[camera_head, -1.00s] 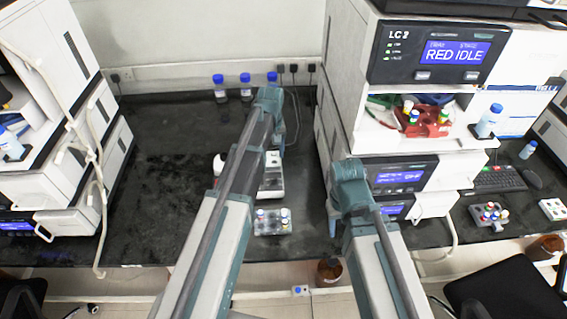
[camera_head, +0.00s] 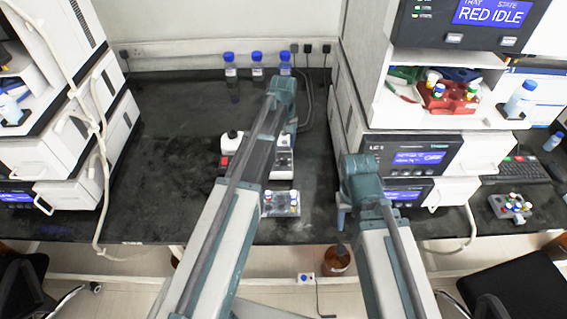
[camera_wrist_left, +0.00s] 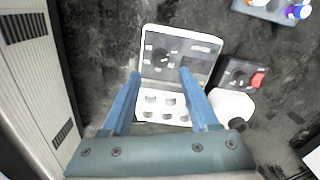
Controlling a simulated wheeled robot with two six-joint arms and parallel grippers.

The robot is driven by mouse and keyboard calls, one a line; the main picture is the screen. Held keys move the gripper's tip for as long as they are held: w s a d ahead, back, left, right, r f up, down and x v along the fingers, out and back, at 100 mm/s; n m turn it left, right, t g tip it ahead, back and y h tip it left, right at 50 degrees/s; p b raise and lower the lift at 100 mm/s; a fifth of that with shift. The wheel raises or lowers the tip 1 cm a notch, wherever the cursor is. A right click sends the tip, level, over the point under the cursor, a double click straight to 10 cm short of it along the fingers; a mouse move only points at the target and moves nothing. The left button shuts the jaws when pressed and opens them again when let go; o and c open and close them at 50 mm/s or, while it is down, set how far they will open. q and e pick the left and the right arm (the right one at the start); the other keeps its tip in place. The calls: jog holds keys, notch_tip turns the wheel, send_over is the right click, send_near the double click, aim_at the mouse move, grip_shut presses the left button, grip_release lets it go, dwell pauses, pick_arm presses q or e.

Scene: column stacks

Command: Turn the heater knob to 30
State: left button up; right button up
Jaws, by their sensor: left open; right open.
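The white heater block (camera_head: 284,164) stands on the black bench beyond my left forearm, which partly covers it. In the left wrist view the white block (camera_wrist_left: 209,48) shows a dark round knob (camera_wrist_left: 160,56) on a grey panel and several round holes. I cannot read the knob's setting. My left gripper (camera_wrist_left: 160,74) is open and empty, its blue fingers over the block on either side of the knob, apparently not touching it. My right gripper (camera_head: 341,218) is open and hangs near the front bench edge, away from the block.
Next to the block is a dark unit with a red switch (camera_wrist_left: 257,80) and a white round-topped part (camera_wrist_left: 231,105). A vial rack (camera_head: 281,204) stands in front. Blue-capped bottles (camera_head: 257,66) stand at the back. An instrument stack (camera_head: 412,155) is on the right. The bench on the left is clear.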

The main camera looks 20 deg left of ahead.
aim_at(283, 159)
pick_arm(q)
notch_tip(283, 159, down, 7)
jog(key=b, duration=0.6)
grip_shut()
